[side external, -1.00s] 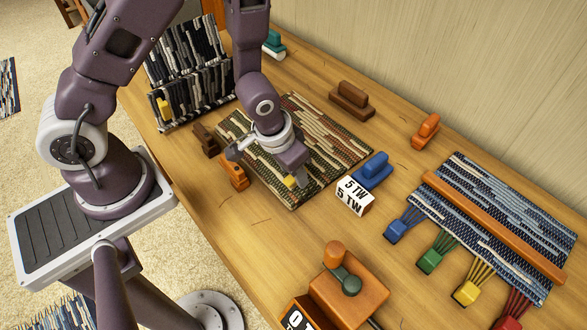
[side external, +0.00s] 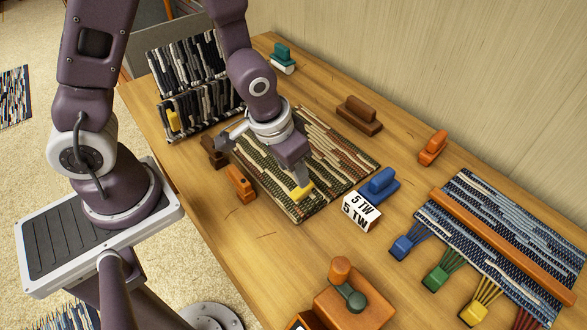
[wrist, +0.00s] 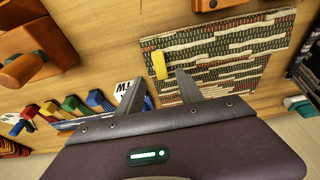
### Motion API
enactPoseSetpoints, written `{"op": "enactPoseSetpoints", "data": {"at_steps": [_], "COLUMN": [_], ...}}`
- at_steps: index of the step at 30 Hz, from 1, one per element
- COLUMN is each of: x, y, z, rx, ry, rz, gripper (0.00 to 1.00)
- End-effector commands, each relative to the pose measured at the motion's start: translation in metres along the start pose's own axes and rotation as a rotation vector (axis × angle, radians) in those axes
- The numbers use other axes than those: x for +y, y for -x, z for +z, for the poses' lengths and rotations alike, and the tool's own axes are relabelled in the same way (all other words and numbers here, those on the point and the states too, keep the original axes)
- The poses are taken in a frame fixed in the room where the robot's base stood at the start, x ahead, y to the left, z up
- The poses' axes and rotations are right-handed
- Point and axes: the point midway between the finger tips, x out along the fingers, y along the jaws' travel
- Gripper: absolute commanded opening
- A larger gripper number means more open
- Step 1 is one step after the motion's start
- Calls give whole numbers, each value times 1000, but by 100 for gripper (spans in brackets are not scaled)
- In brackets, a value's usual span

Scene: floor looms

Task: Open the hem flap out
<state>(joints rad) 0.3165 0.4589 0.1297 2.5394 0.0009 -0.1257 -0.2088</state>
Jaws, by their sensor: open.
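A woven mat (side external: 335,150) in dark green, cream and reddish brown lies flat on the table; it also shows in the wrist view (wrist: 225,50). A yellow tab (side external: 303,191) sits at its near part, and in the wrist view the tab (wrist: 159,65) is at the mat's left edge. I cannot tell for certain where the hem flap's fold lies. My gripper (wrist: 156,76) is open, with the tab just beyond and between its fingertips. In the side view my gripper (side external: 299,181) hangs right over the tab; contact cannot be told.
A blue block (side external: 378,186) and a "5 TW" block (side external: 361,212) stand right of the mat. An orange block (side external: 241,184) and brown blocks (side external: 358,113) flank it. A striped stand (side external: 197,85) is behind left. A blue loom piece (side external: 500,235) lies at right.

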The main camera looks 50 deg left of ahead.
Motion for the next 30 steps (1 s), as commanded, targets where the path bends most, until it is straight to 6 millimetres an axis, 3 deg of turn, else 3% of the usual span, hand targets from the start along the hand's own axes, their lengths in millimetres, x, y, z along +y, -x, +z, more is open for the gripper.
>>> {"op": "enactPoseSetpoints", "data": {"at_steps": [9, 21, 30], "x": [0, 0, 0], "y": [-8, -69, -74], "z": [-27, -8, -7], "rx": [-263, -281, -278], "ry": [2, 0, 0], "rz": [1, 0, 0], "gripper": [44, 44, 44]}}
